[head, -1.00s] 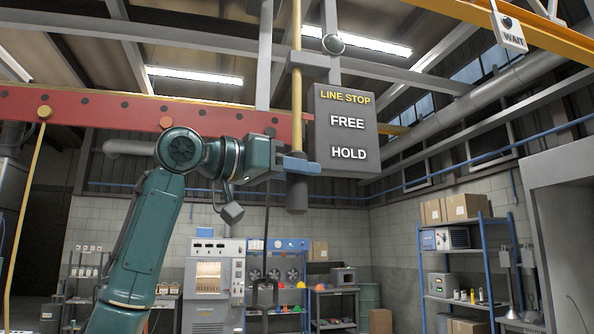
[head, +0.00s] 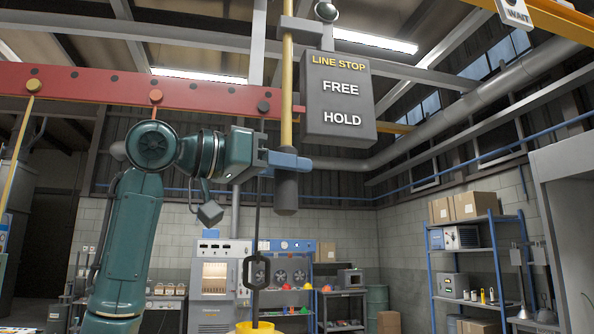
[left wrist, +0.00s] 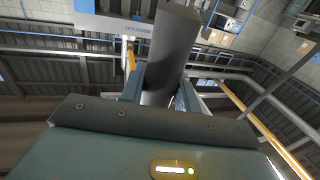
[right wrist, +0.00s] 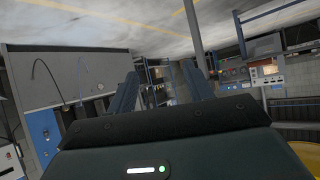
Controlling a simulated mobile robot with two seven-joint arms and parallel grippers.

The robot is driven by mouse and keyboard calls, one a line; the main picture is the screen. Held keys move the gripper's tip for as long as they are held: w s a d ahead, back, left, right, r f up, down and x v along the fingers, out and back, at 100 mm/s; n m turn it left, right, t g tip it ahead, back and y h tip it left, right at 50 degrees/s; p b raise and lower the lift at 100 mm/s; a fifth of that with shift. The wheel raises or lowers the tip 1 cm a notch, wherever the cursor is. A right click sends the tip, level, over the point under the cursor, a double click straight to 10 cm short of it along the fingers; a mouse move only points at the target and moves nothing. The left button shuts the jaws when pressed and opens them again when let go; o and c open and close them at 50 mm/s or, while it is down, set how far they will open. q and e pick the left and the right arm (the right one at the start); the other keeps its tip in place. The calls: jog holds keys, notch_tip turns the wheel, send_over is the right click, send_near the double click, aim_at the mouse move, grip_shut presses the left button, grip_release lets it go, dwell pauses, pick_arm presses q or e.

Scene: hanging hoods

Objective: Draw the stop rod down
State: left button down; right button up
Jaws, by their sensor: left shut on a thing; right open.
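The stop rod (head: 287,90) is a yellow upright rod with a dark grey grip (head: 286,195) at its lower end. It hangs through a grey bracket beside the LINE STOP sign (head: 338,100), which reads FREE above HOLD. My left gripper (head: 290,160) is shut on the rod around the top of the grip, below the level of HOLD. In the left wrist view, the dark grip (left wrist: 172,45) stands between the fingers. My right gripper (right wrist: 160,85) is open and empty in the right wrist view. It is outside the head view.
A red beam (head: 200,101) runs at the left behind my left arm. Blue shelves (head: 480,265) stand at the right. The space directly below the grip looks clear.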

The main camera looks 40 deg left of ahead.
pick_arm(q)
jog(key=shift+f, duration=0.55)
jog(key=shift+w+d+f, duration=0.1)
jog(key=c, duration=1.5)
grip_release()
jog(key=o, duration=0.5)
jog(key=shift+c, duration=0.2)
pick_arm(e)
jog(key=shift+s+a+f, duration=0.15)
jog(key=shift+s+a, duration=0.05)
jog(key=shift+s, duration=0.35)
